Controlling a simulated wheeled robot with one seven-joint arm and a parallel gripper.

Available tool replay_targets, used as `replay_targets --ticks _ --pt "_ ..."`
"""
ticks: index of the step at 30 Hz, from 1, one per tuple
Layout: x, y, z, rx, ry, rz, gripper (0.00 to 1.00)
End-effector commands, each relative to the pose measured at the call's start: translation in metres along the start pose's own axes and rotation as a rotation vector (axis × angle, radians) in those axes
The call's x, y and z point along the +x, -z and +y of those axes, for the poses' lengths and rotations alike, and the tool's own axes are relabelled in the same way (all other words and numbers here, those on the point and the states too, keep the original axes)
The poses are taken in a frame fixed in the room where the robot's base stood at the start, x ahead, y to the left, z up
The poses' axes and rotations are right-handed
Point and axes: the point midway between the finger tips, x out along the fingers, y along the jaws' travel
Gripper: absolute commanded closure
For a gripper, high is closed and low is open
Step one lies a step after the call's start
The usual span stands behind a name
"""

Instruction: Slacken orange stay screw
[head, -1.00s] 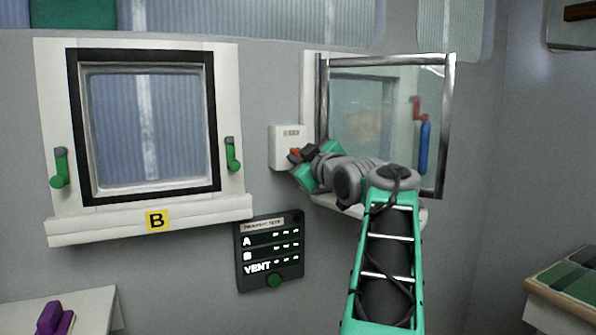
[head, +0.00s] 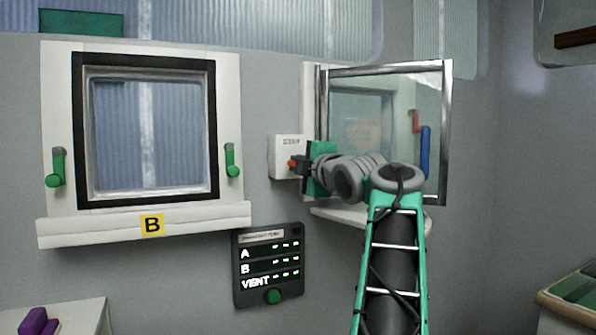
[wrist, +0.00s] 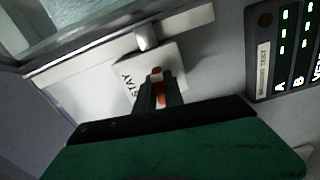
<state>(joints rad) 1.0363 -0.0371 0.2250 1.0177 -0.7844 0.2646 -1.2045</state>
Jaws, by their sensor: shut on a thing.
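The orange stay screw (head: 292,163) sits on a white box (head: 285,142) on the wall, left of the open framed window. In the wrist view the orange screw (wrist: 160,98) shows between the dark fingers, and the box (wrist: 133,68) is marked STAY. My gripper (head: 297,164) is shut on the screw; it also shows in the wrist view (wrist: 158,92). The fingers partly hide the screw.
The open window pane (head: 447,130) with a metal frame stands out just right of my wrist. Closed window B (head: 152,58) has two green handles. A dark panel (head: 268,292) marked A, B and VENT hangs below. A white shelf (head: 350,222) lies under my wrist.

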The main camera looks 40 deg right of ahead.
Motion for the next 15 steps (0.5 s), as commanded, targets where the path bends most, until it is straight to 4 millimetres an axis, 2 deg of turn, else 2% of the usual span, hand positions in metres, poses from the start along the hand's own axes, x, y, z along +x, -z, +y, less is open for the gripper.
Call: replay_targets --ticks 15 --pt "0.0004 -0.0002 -0.0006 -0.066 0.001 0.000 1.00"
